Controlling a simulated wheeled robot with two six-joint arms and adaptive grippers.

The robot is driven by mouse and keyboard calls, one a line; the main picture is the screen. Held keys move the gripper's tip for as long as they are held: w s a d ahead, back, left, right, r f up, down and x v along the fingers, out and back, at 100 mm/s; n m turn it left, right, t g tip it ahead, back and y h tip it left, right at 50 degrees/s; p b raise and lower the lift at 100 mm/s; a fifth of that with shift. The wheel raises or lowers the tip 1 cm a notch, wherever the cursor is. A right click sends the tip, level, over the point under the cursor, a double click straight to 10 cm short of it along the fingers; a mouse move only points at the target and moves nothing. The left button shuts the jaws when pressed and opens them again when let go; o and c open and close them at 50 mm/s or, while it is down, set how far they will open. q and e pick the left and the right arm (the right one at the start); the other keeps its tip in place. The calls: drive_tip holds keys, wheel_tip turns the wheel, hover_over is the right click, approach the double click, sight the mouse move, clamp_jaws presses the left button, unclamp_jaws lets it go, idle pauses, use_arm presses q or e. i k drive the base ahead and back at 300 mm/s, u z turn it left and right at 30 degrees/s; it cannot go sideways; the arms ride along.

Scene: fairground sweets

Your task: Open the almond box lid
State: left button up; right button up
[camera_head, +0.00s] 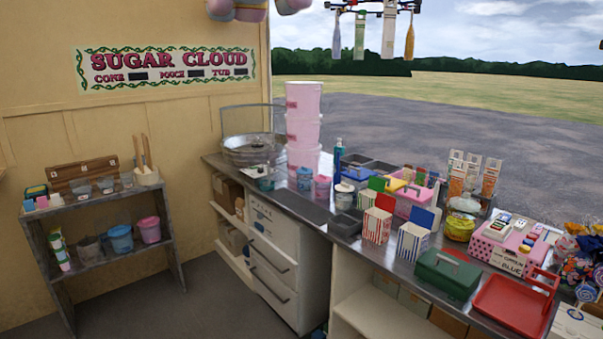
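No box carries a label I can read as almond, so I cannot tell which one it is. A green box (447,274) with a handle on top stands at the front of the counter, and its lid looks shut. Behind it, a red-striped box (377,226) and a blue-striped box (412,245) stand upright with coloured flaps raised. A pink box (504,249) with small items on top sits to the right of the green box. Neither of my grippers shows in this view.
A red tray (512,306) lies at the counter's right front, close beside the green box. Stacked pink tubs (304,130) stand towards the back left. A yellow-bodied jar (459,228) stands behind the green box. A low shelf (110,258) stands apart at left, with floor between.

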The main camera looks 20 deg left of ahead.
sight(359, 175)
drive_tip(key=u, duration=0.8)
drive_tip(key=k, duration=0.45)
drive_tip(key=u, duration=0.9)
drive_tip(key=i, duration=1.7)
drive_tip(key=z, duration=1.3)
drive_tip(key=i, duration=0.7)
drive_tip(key=z, duration=0.8)
